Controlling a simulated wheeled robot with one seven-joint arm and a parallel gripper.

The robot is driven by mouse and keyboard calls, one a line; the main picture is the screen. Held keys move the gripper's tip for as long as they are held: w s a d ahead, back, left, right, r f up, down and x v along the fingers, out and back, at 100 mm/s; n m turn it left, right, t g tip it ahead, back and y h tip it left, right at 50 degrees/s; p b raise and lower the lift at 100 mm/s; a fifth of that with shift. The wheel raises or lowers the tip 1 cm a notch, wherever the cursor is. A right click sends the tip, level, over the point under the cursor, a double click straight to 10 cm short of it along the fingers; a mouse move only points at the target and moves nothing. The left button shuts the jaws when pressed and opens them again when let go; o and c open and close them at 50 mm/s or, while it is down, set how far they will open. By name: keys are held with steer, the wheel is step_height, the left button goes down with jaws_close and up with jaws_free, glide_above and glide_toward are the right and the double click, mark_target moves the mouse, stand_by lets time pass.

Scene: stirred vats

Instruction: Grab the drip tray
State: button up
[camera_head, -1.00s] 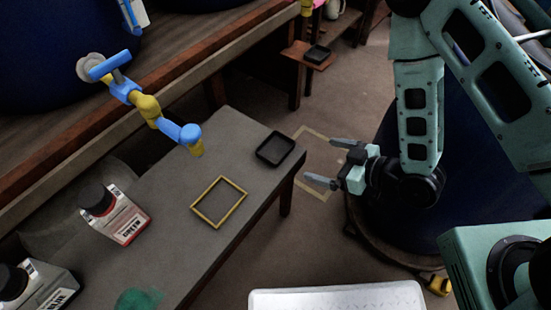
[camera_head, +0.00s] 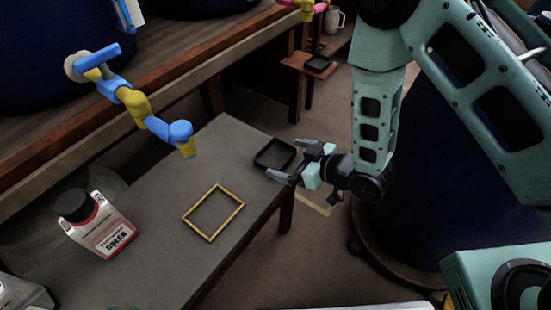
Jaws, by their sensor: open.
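A black, shallow, square drip tray (camera_head: 273,154) sits on the grey table near its far right corner. A second similar black tray (camera_head: 318,64) rests on a small wooden shelf farther back. My gripper (camera_head: 284,160) is open and empty, with its fingers pointing left at the right edge of the table tray. One fingertip overlaps the tray's near right corner in the picture. I cannot tell whether it touches the tray.
A yellow square frame (camera_head: 236,207) lies on the grey table (camera_head: 168,175). A white and red bottle with a dark cap (camera_head: 103,228) stands at the left. A blue and yellow tap (camera_head: 150,122) hangs over the table. A dark blue vat (camera_head: 432,190) stands behind my arm.

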mark_target(265, 151)
steer(key=b+x, duration=0.1)
steer(key=x, duration=0.4)
steer(key=shift+w+b, duration=0.25)
steer(key=shift+b, duration=0.05)
steer(key=c, duration=0.7)
steer(key=shift+c, duration=0.2)
steer(key=shift+r, duration=0.1)
